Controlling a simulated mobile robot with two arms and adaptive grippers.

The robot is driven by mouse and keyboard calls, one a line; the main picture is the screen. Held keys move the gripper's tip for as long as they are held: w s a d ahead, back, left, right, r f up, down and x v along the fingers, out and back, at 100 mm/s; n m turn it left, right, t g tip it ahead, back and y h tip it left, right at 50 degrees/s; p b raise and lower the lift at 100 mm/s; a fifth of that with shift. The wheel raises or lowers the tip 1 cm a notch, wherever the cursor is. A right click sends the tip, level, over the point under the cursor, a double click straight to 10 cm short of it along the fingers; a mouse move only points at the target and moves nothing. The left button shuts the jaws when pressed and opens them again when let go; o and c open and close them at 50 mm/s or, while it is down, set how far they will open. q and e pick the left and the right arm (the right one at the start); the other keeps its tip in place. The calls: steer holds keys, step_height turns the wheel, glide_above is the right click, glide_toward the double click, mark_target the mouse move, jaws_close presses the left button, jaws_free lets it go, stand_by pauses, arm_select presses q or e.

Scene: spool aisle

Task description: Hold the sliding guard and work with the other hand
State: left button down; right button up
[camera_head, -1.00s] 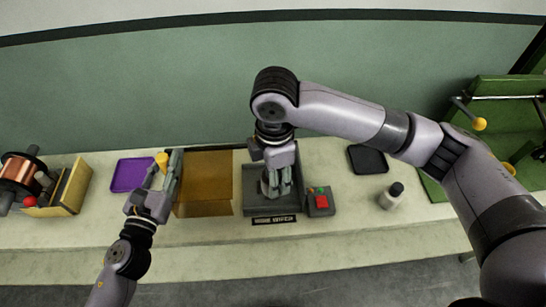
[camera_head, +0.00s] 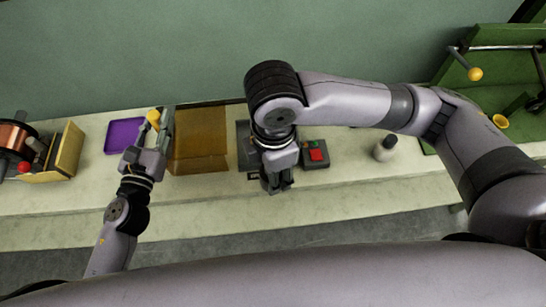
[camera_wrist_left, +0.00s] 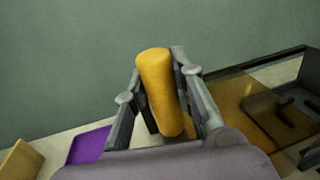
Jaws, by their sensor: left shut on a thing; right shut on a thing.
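The sliding guard (camera_head: 200,140) is an amber see-through panel on the bench. Its upright yellow handle (camera_head: 153,117) is at its left side. My left gripper (camera_head: 158,130) is shut on this handle; the left wrist view shows the handle (camera_wrist_left: 160,90) between the fingers. My right gripper (camera_head: 278,184) is over the bench's front part, in front of the grey fixture (camera_head: 243,140), which my arm partly hides. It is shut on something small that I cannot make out.
A control box with a red button (camera_head: 316,155) is just right of my right gripper. A purple tray (camera_head: 124,135) lies left of the guard. A copper spool (camera_head: 14,138) stands far left, a white bottle (camera_head: 384,150) to the right, and green machinery (camera_head: 490,70) far right.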

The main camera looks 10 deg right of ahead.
stand_by(0.3)
arm_select(q)
steer(key=d, duration=1.8)
stand_by(1.0)
steer(key=c, duration=1.3)
jaws_free()
